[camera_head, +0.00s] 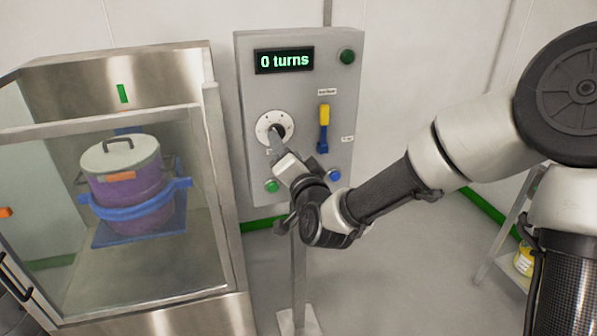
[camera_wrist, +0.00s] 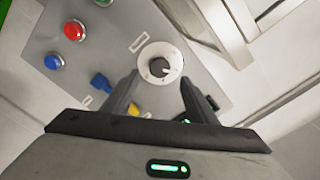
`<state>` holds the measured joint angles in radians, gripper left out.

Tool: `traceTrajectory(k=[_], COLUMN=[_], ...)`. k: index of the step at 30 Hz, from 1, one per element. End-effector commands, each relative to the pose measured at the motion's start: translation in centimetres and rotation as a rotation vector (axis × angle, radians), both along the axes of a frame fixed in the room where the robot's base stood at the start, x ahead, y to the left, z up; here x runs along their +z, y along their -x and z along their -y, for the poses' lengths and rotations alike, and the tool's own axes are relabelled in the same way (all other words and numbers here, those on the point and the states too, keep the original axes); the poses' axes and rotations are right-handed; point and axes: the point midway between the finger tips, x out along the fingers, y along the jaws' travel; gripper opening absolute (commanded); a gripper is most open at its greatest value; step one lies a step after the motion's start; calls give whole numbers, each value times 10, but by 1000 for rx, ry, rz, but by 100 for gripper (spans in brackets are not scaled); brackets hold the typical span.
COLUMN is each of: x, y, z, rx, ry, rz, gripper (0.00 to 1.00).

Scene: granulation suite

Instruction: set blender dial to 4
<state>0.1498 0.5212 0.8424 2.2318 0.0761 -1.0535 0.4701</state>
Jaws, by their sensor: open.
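The blender dial is a round white plate with a grey knob (camera_head: 276,131) at the left of the grey control panel (camera_head: 300,85). In the wrist view the dial (camera_wrist: 160,64) lies just beyond my fingertips, roughly centred between them. My gripper (camera_head: 276,146) is open in front of the dial, and its fingers (camera_wrist: 159,78) stand on either side with nothing between them. I cannot tell whether a finger touches the knob. The panel's display (camera_head: 284,60) reads "0 turns". The dial's pointer setting is too small to read.
A yellow and blue lever (camera_head: 323,128) sits right of the dial. Left is a glass-doored cabinet (camera_head: 222,190) holding a purple drum (camera_head: 125,180).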

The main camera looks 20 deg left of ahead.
Motion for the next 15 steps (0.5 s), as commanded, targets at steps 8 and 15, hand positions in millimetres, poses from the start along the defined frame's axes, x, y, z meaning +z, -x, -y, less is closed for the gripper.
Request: traceTrajectory(k=[8,15], x=[1,-1], y=[61,82], z=[38,52], rx=[0,3], ry=[4,-3], rz=[1,9], gripper=[53,53])
